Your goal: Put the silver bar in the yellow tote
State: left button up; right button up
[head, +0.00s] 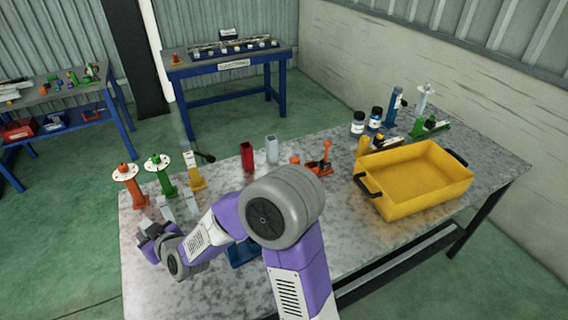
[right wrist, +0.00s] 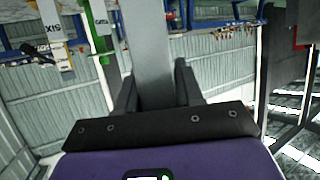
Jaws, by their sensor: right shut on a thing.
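The silver bar (right wrist: 148,45) is a plain grey length held between the two dark fingers of my right gripper (right wrist: 155,85) in the right wrist view. In the head view my right gripper (head: 150,236) is over the table's near left part, and the bar is hard to make out there. The yellow tote (head: 416,206) stands on the right side of the table, open and empty, with black handles. My right gripper is far to the left of it. My left gripper is not in view.
Orange (head: 130,185), green (head: 160,174) and yellow (head: 194,171) stands are close behind my right gripper. A red block (head: 247,155) and a grey upright block (head: 272,149) stand mid-table. Two jars (head: 358,124) stand behind the tote. A blue piece (head: 243,252) lies partly behind my arm.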

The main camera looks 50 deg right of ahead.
aim_at(399, 175)
jog(key=u, duration=1.4)
jog(key=k, duration=1.8)
jog(key=z, duration=2.4)
jog(key=i, duration=0.55)
jog(key=z, duration=0.05)
